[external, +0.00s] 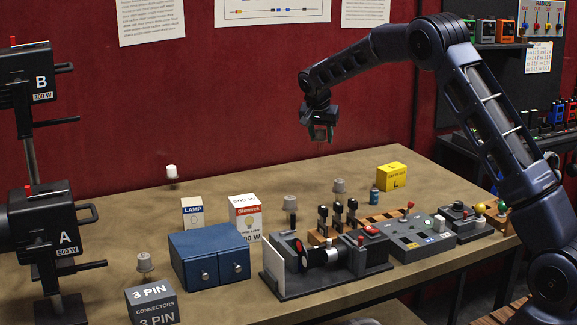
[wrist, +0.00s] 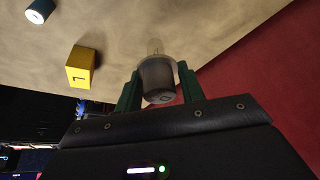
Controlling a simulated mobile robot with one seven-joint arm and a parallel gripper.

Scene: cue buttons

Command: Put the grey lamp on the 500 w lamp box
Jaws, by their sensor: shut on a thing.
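My gripper (external: 320,137) hangs high above the back of the table, near the red wall. In the wrist view its two fingers (wrist: 158,92) are shut on a grey lamp (wrist: 158,80) with a paler, clear-looking end pointing away from me. In the external view the lamp is small and dim between the fingers. The white Glowtech lamp box (external: 246,217), with red print and "500 W" on it, stands on the table to the left, well below and apart from my gripper. Its top carries nothing that I can see.
A smaller white LAMP box (external: 193,212) stands beside it, behind a blue drawer unit (external: 210,258). Black instruments (external: 325,262) fill the front. A yellow box (external: 391,176) and small blue cylinder (external: 374,196) stand right. Other grey-topped pieces (external: 339,186) stand about. The back middle is clear.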

